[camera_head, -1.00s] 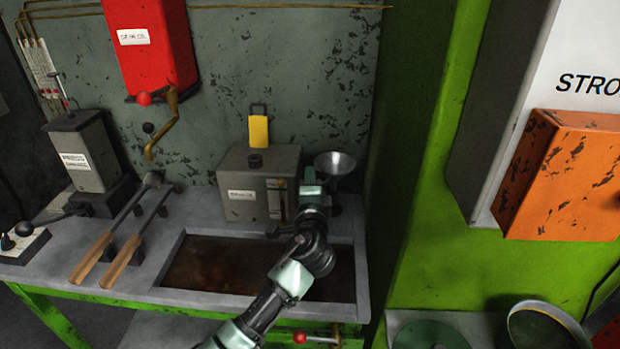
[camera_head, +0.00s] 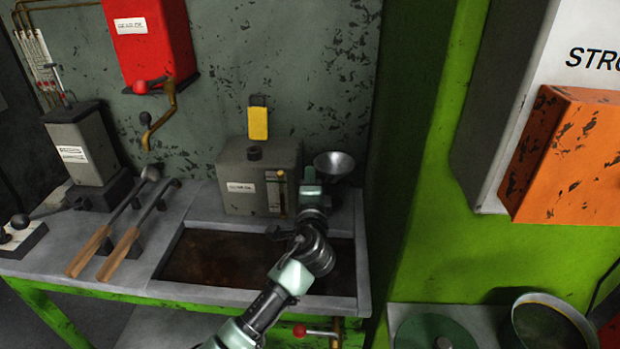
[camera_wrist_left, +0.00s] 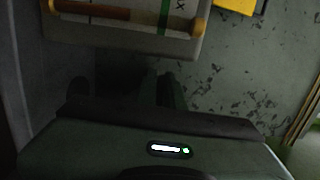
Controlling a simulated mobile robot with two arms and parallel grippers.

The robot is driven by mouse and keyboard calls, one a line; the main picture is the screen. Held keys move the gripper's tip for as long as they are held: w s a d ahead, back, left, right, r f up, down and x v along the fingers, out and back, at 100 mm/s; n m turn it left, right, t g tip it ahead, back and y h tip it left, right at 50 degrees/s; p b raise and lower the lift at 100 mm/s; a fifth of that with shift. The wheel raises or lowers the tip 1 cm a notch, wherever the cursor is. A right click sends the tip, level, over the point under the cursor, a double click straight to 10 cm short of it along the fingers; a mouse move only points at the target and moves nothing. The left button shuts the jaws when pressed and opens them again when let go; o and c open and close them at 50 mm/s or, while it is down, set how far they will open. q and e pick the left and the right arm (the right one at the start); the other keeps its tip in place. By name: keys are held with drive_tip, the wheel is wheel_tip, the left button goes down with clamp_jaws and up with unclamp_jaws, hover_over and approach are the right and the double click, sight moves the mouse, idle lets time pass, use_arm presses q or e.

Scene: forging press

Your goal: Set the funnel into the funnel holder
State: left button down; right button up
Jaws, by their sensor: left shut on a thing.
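The metal funnel (camera_head: 334,163) shows in the head view as a grey cone with its wide mouth up, beside the right side of the grey oil box (camera_head: 240,187). My left gripper (camera_head: 313,177) is shut on the funnel; the fingertips and the grip point are too small and partly hidden to make out. The funnel's lower end is hidden behind my gripper and arm. I cannot make out the funnel holder, nor whether the funnel touches anything below. The left wrist view is dark and does not show the funnel clearly. My right gripper is not in view.
The oil box carries a gauge tube (camera_wrist_left: 110,10), close to my left wrist. A yellow tag (camera_head: 258,124) hangs behind it. A sunken tray (camera_head: 215,260) lies under my arm. Two wooden-handled tools (camera_head: 119,254) lie left. A green post (camera_head: 420,180) stands right.

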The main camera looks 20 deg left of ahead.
use_arm(q)
drive_tip(key=c, duration=1.5)
unclamp_jaws()
drive_tip(key=shift+o, duration=0.2)
drive_tip(key=b+v, duration=0.1)
drive_tip(key=v, duration=0.7)
